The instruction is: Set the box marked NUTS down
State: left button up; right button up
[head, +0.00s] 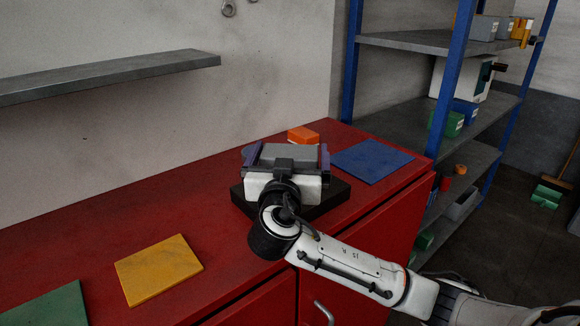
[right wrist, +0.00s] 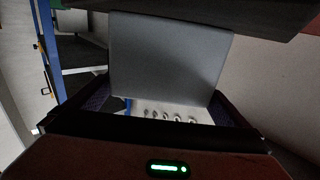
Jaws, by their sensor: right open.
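A grey box (head: 284,152) stands between the fingers of my right gripper (head: 287,156) in the head view. No NUTS marking is readable. The box's plain grey side (right wrist: 170,55) fills the middle of the right wrist view, where my right gripper (right wrist: 160,105) is open with a finger on each side. A black slab (head: 334,194) lies under the gripper and box on the red cabinet top. The box's lower part is hidden in the head view; in the wrist view its edge appears to meet a dark slab. My left gripper is out of view.
On the red cabinet top (head: 120,225) lie a blue mat (head: 372,162), a yellow mat (head: 159,269) and a green mat (head: 50,306). An orange block (head: 303,135) is behind the box. Blue-posted shelves (head: 415,95) stand right; a wall shelf (head: 110,75) is left.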

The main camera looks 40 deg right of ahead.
jog(key=c, duration=1.1)
